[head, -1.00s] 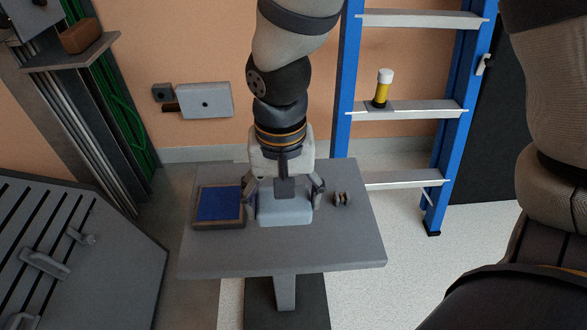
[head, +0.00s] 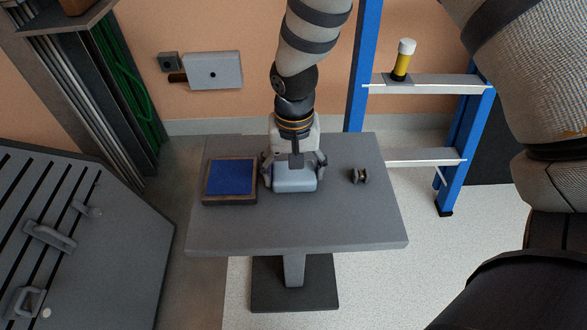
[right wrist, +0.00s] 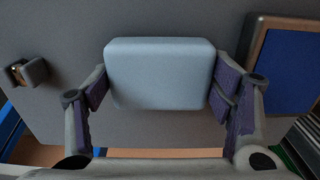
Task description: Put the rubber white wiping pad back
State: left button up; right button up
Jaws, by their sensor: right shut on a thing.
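The wiping pad (head: 295,182) is a pale blue-white rounded block over the grey table (head: 330,225). My right gripper (head: 294,170) comes down from above and is shut on it, a finger at each side. In the right wrist view the pad (right wrist: 160,74) sits between the purple-lined fingertips of my right gripper (right wrist: 160,92). I cannot tell whether the pad touches the tabletop. A brown-framed tray with a blue inside (head: 230,178) lies just left of the pad, apart from it. My left gripper is not in view.
A small dark spool-like part (head: 359,175) lies on the table right of the gripper. A blue ladder (head: 365,70) with a yellow, white-capped bottle (head: 403,60) stands behind right. A grey slotted panel (head: 75,240) is at left. The table's front half is clear.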

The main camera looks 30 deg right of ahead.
jog(key=o, duration=1)
jog(key=shift+f, duration=0.1)
jog(key=shift+o, duration=0.2)
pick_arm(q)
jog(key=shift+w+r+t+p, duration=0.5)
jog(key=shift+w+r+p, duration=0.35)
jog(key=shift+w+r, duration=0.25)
pick_arm(e)
notch_tip(320, 180, up, 12)
jog(key=shift+r, duration=0.2)
